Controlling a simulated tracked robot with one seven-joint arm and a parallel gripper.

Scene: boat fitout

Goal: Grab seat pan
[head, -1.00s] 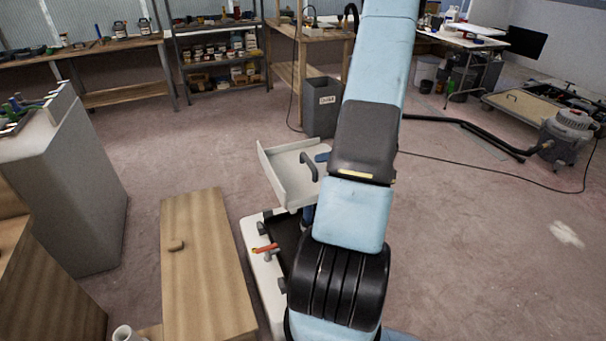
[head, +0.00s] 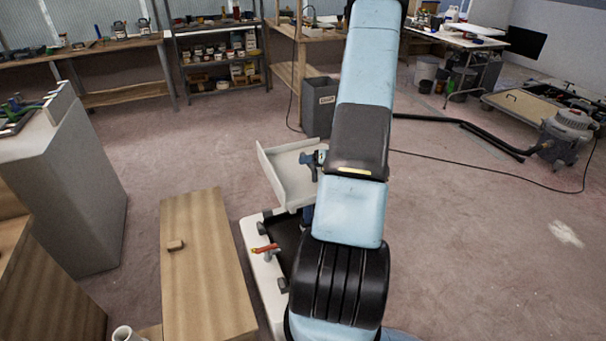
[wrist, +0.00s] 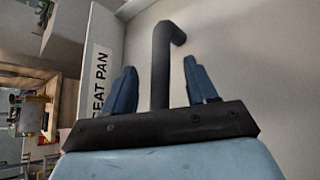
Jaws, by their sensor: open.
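The seat pan is a pale tray with raised sides (head: 273,177), on the floor side of my arm in the head view. In the wrist view its pale surface (wrist: 262,75) fills the right, and a side panel (wrist: 101,75) reads "SEAT PAN". A dark bent handle (wrist: 162,50) rises from it and stands between my two blue fingers. My gripper (wrist: 160,67) is open, with a gap on each side of the handle. In the head view my gripper (head: 313,160) is over the pan and largely covers the handle. My arm hides the pan's right part.
A wooden board (head: 208,270) with a small block lies left of my base. A grey cabinet (head: 60,185) stands further left. A dark bin (head: 319,110) stands behind the pan. A vacuum (head: 567,138) and its hose lie right. The floor at right is mostly clear.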

